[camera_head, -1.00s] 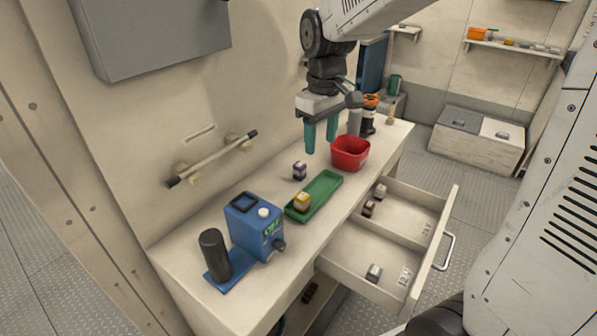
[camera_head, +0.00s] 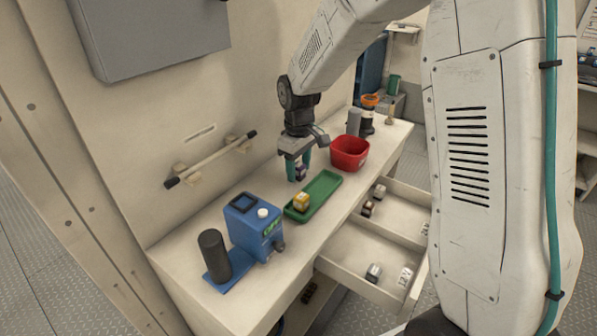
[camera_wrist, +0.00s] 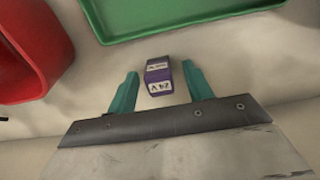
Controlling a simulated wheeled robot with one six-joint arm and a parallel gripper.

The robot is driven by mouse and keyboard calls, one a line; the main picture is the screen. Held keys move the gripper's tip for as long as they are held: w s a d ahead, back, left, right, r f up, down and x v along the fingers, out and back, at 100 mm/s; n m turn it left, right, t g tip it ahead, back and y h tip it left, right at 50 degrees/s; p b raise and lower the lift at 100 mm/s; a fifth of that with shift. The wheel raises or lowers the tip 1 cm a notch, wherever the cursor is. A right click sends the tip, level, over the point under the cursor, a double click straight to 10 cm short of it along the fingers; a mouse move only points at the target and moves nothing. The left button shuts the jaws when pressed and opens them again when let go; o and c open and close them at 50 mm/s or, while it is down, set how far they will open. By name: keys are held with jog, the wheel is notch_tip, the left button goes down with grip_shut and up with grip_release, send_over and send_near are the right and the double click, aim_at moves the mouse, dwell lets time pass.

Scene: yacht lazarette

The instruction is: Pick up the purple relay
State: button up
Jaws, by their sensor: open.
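The purple relay (camera_wrist: 158,77) stands on the worktop, with a dark top and white labels, one reading "24 V". In the wrist view it lies between the two teal fingers of my gripper (camera_wrist: 160,92), with a gap on each side. In the head view my gripper (camera_head: 298,172) is low over the worktop and its fingers partly hide the purple relay (camera_head: 301,172). My gripper is open and holds nothing.
A green tray (camera_head: 323,190) with a yellow relay (camera_head: 301,202) is just in front. A red bin (camera_head: 349,153) stands to the right. A blue device (camera_head: 252,228) stands at the left. An open drawer (camera_head: 345,276) below holds several small relays.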

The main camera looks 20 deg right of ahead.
jog(key=shift+f, duration=0.35)
grip_shut()
jog(key=shift+r, duration=0.1)
